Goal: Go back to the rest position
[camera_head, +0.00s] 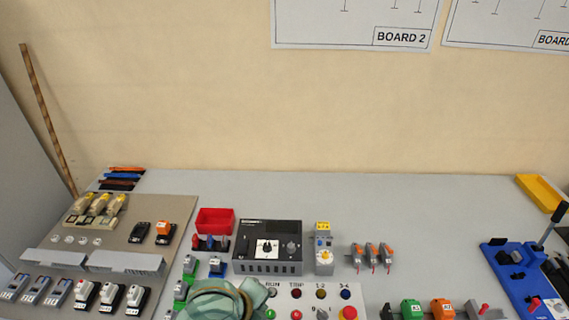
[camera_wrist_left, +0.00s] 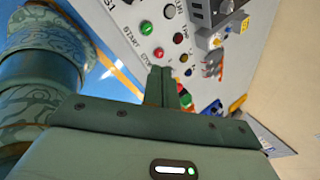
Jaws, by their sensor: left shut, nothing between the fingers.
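My left gripper (camera_wrist_left: 161,88) is green and shut, with its two fingers together and nothing between them. It is over the white control panel (camera_wrist_left: 139,23). In the head view my green left arm and gripper (camera_head: 222,300) stand at the bottom edge and cover the left part of the control panel (camera_head: 291,305). The fingertips are hard to make out there. My right gripper is in neither view.
A black and grey device (camera_head: 268,247) and a red bin (camera_head: 215,221) stand behind the panel. A brown board (camera_head: 125,238) with several components lies left. A blue bender (camera_head: 520,272) and yellow tray (camera_head: 540,192) are right. The table's back middle is clear.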

